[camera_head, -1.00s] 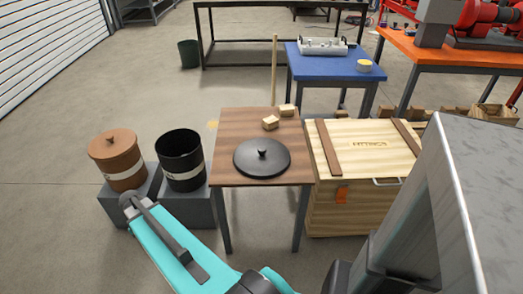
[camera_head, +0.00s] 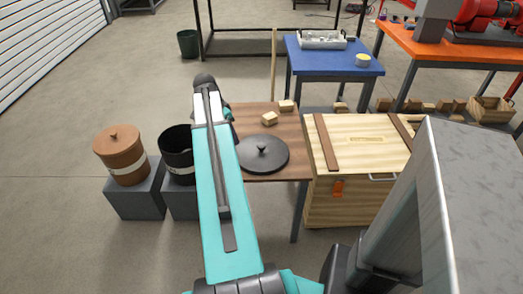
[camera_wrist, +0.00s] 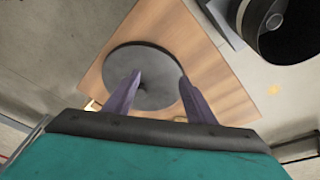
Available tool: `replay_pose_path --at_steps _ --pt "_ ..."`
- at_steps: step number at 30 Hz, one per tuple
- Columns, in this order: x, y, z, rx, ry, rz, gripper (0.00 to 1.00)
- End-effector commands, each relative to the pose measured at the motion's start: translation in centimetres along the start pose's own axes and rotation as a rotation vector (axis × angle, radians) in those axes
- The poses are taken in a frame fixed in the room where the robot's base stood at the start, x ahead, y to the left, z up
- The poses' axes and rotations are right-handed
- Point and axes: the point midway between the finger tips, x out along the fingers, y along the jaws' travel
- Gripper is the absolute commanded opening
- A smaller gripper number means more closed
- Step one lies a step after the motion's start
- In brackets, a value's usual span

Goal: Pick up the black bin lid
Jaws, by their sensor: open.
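The round black bin lid (camera_head: 263,154) lies flat on the small brown wooden table (camera_head: 290,173), with its knob up. In the wrist view the lid (camera_wrist: 145,62) shows beyond my gripper (camera_wrist: 160,85). The two purple-grey fingers are spread apart with nothing between them, and they overlap the lid's near part in that view. The lid's knob is not clear there. In the head view my teal arm reaches up past the table's left side, and the gripper's fingers cannot be made out.
Two wood blocks (camera_head: 269,118) lie on the table behind the lid. An open black bin (camera_head: 178,148) and a lidded brown bin (camera_head: 120,155) stand on grey blocks to the left. A wooden crate (camera_head: 345,205) stands close on the right.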

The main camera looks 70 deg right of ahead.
Motion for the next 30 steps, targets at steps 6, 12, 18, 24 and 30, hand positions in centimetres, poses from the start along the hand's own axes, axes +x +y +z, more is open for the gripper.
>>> replay_pose_path --at_steps 6,12,18,24,30 --pt "-1.4 2.7 -6.7 0.197 0.023 0.023 0.5" --pt "-1.8 3.6 -8.4 0.256 0.03 0.03 0.5" --pt "-1.8 3.6 -8.4 0.255 0.03 0.03 0.5" --pt "-1.5 3.6 -8.4 0.254 0.03 0.03 0.5" --pt "0.1 3.6 -8.4 0.253 0.029 0.031 0.5"
